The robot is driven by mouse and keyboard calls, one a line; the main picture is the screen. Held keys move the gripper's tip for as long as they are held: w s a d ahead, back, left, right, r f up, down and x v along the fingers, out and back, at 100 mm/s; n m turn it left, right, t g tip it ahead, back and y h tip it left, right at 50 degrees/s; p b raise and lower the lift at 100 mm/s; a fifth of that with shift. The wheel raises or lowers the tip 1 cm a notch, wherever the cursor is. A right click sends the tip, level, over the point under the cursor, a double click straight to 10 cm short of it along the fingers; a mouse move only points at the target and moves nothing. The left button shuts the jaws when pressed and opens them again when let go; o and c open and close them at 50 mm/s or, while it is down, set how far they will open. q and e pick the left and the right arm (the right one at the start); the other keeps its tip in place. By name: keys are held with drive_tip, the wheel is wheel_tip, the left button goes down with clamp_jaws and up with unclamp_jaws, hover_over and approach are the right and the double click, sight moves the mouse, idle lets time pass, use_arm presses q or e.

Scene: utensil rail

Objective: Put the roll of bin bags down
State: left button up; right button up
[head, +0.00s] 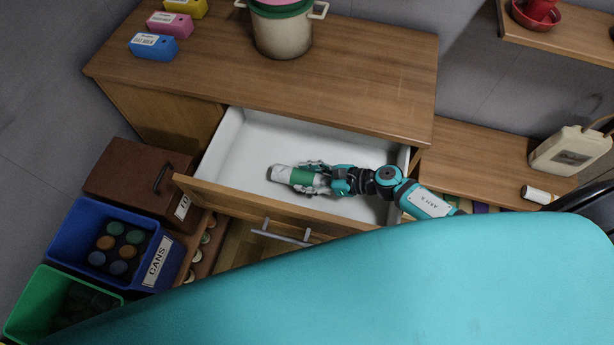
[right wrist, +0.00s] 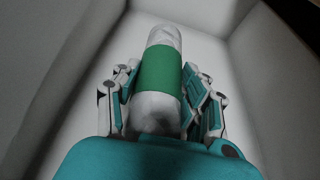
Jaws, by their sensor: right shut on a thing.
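The roll of bin bags (head: 283,174) is white with a green band around its middle. It lies lengthwise in my right gripper (head: 318,178), inside the open white drawer (head: 245,140). In the right wrist view the roll (right wrist: 160,70) sits between the fingers of the right gripper (right wrist: 165,105), which are shut on its sides. The pale drawer floor shows beyond the roll. I cannot tell whether the roll touches the floor. My left gripper is not in view.
The drawer's front (head: 230,204) and side walls surround the gripper; its left part is empty. A wooden top (head: 350,75) is above and behind, with a pot (head: 283,35) on it. A blue cans bin (head: 140,235) and a green bin (head: 30,300) stand at left.

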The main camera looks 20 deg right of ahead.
sight(314, 178)
drive_tip(key=shift+s+f, duration=0.1)
drive_tip(key=shift+f, duration=0.2)
drive_tip(key=o, duration=0.9)
drive_tip(key=shift+a, duration=0.1)
drive_tip(key=shift+c, duration=0.2)
drive_tip(key=o, duration=0.4)
drive_tip(key=shift+s+f, duration=0.15)
drive_tip(key=shift+r, duration=0.25)
drive_tip(key=shift+r+p, duration=0.35)
drive_tip(key=shift+p, duration=0.15)
drive_tip(key=b+v, duration=0.1)
drive_tip(key=v, duration=0.5)
drive_tip(key=shift+d+r, duration=0.15)
drive_tip(key=shift+d, duration=0.15)
drive_tip(key=shift+s+d+r, duration=0.2)
drive_tip(key=shift+d+r, duration=0.1)
drive_tip(key=shift+d, duration=0.05)
